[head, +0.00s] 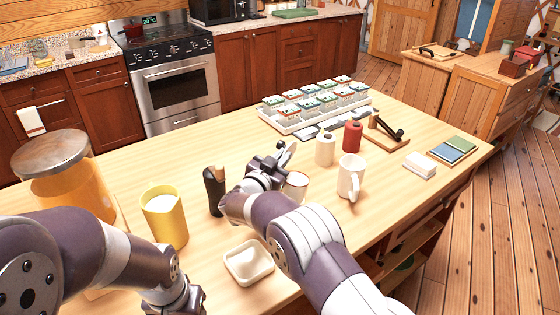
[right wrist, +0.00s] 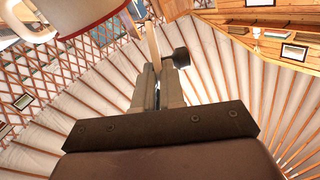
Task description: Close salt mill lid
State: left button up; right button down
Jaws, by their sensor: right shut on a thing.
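My right gripper (head: 283,157) is over the table beside a white mug with a brown rim (head: 295,186). In the right wrist view its fingers (right wrist: 158,88) are shut on a narrow tan piece (right wrist: 153,42), with a dark knob (right wrist: 181,57) beside it. I cannot tell which part of a mill this is. The salt mill is not clearly identified; the gripper hides what is behind it. A cream container with a knob (head: 325,150) and a red one (head: 352,137) stand upright beyond the gripper. My left arm shows at lower left; its fingers are out of view.
A dark bottle with a brown top (head: 214,192), a yellow cup (head: 165,216) and a white dish (head: 249,262) stand close to my right arm. A white mug (head: 351,178) is to the right. A rack of small boxes (head: 291,126) is at the back. The table's right front is clear.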

jog(key=shift+r, duration=0.1)
dwell(0.4)
jog(key=c, duration=0.7)
grip_release()
jog(key=shift+s, duration=0.1)
pick_arm(q)
notch_tip(320, 180, down, 3)
jog(key=b, duration=0.2)
jog(key=shift+r+b, duration=0.15)
jog(key=shift+b, duration=0.15)
pick_arm(e)
jog(key=v, duration=1.2)
jog(key=shift+s+a, duration=0.15)
jog(key=shift+s, duration=0.1)
pick_arm(q)
jog(key=shift+c, duration=0.3)
